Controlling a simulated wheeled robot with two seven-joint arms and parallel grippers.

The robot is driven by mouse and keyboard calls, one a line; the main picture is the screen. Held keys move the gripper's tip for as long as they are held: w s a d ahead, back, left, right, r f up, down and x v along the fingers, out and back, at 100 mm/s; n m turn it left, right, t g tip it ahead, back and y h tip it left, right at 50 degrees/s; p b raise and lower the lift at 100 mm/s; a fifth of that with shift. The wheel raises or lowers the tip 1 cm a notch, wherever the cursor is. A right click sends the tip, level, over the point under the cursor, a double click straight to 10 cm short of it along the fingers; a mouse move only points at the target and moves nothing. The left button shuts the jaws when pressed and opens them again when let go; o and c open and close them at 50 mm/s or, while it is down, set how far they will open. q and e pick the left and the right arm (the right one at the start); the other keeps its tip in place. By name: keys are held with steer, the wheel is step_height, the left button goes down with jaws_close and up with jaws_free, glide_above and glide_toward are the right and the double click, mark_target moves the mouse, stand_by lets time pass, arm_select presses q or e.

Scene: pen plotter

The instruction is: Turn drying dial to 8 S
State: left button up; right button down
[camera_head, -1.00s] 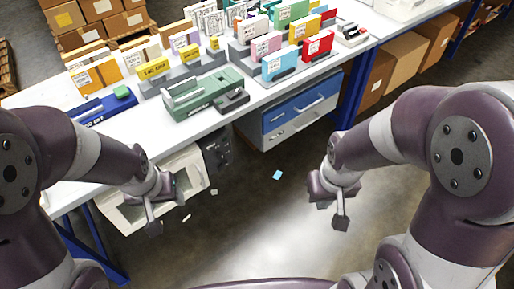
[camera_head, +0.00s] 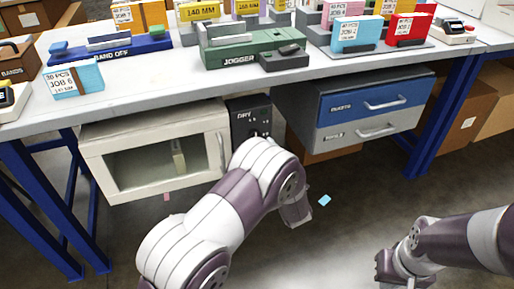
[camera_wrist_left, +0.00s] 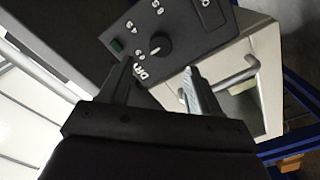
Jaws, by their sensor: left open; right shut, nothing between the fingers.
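The black control panel (camera_head: 250,112) is mounted under the bench, beside the white cabinet with a glass door. In the left wrist view it fills the top middle, upside down, with the round black dial (camera_wrist_left: 159,44) and white numbers around it. In the head view my left arm covers part of the panel's lower area. My right gripper (camera_head: 392,272) is shut and empty, low at the right.
The white cabinet (camera_head: 208,120) has a protruding handle close to the panel. A drawer unit (camera_head: 325,115) with blue and grey drawers hangs right of it. The bench (camera_head: 170,72) above carries a green jogger (camera_head: 240,55) and several boxes. The floor at the lower right is open.

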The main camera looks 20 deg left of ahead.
arm_select(q)
steer(key=b+x, duration=0.1)
steer(key=x, duration=0.5)
steer(key=shift+w+b, duration=0.2)
steer(key=shift+b, duration=0.15)
steer(key=shift+a, duration=0.15)
steer(key=c, duration=1.1)
steer(key=shift+o, duration=0.2)
